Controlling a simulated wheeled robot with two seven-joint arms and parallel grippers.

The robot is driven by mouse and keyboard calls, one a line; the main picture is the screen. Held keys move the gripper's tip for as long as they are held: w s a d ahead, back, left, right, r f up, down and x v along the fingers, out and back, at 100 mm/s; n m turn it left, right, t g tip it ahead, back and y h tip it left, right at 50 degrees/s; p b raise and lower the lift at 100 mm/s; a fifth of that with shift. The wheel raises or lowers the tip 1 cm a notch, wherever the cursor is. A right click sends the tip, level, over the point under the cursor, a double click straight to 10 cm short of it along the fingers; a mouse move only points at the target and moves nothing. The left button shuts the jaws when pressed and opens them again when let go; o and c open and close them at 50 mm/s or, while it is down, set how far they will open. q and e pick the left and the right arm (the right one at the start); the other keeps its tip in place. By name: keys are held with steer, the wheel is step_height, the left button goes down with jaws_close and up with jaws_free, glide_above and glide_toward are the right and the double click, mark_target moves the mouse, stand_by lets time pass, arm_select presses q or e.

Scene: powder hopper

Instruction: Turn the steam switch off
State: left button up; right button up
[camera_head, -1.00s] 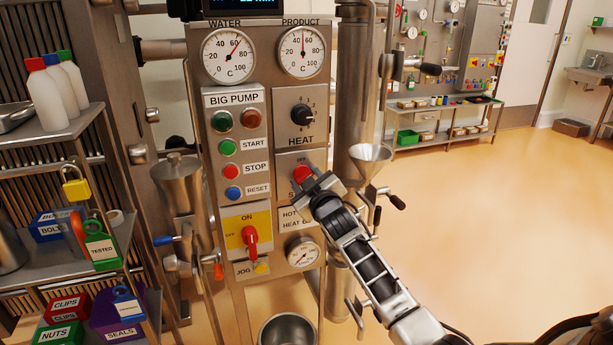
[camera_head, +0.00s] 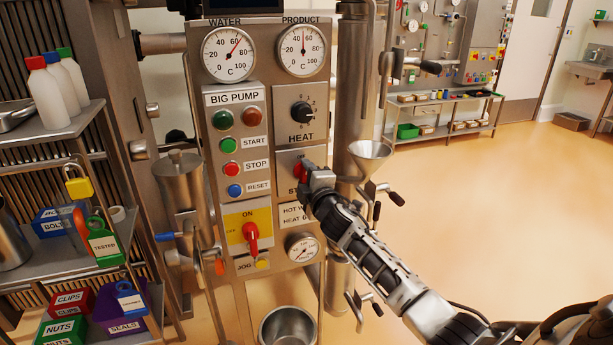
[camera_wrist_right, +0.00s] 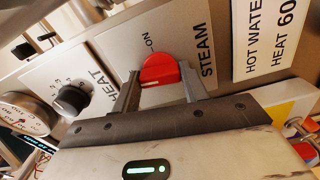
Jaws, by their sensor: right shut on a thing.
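The steam switch is a red knob (camera_head: 299,174) on the panel's plate marked STEAM, below the HEAT dial. It shows more clearly in the right wrist view as a red knob (camera_wrist_right: 159,70), with the word ON printed above it in that picture. My right gripper (camera_head: 307,177) is at the knob and covers part of it and its label. In the right wrist view my right gripper (camera_wrist_right: 160,88) has one finger on each side of the knob, shut on it. A pale line shows on the knob's lower left. The OFF mark is hidden. My left gripper is not in view.
The black HEAT knob (camera_head: 302,112) is just above. A yellow plate with a red ON/OFF switch (camera_head: 251,236) and pump buttons (camera_head: 229,146) are to the left. A metal funnel (camera_head: 369,153) stands close on the right. Open floor lies further right.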

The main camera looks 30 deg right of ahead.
steer(key=shift+n, duration=0.7)
steer(key=o, duration=1)
steer(key=v, duration=1.6)
steer(key=shift+a, duration=0.1)
